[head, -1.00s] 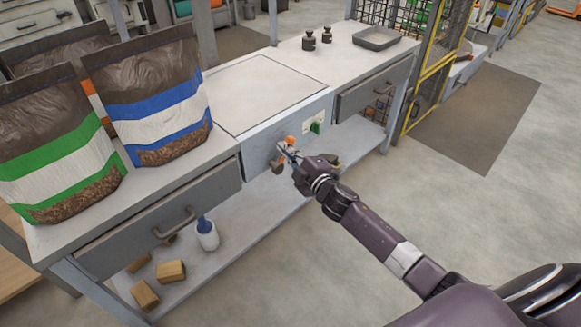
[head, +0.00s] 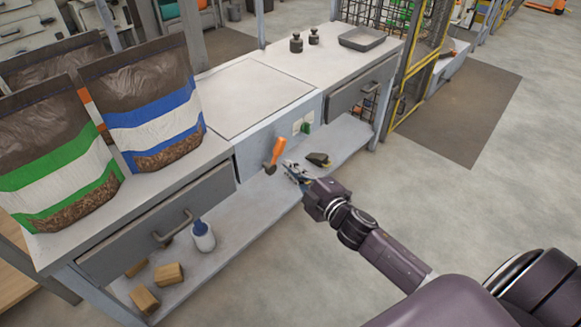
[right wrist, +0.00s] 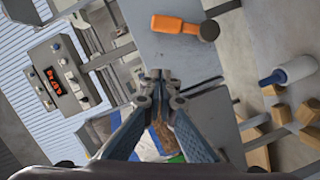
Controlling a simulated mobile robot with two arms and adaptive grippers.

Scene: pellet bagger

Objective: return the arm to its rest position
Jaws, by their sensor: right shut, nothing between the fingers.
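My right gripper (head: 292,172) is shut and empty in the head view, in front of the bench's grey front panel (head: 250,148). Its closed fingertips (right wrist: 161,76) show in the right wrist view. An orange-handled lever (head: 277,150) with a dark round end sits at the panel, just left of the gripper and apart from it. The lever also shows in the right wrist view (right wrist: 176,25), above and clear of the fingertips. My right arm reaches in from the lower right. My left gripper is not in view.
A green switch (head: 305,128) is on the panel. Bags of pellets (head: 148,105) stand on the bench at left. Dark weights (head: 296,43) and a grey tray (head: 362,39) are at the back. The lower shelf holds a bottle (head: 203,236) and wooden blocks (head: 168,274). Floor at right is clear.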

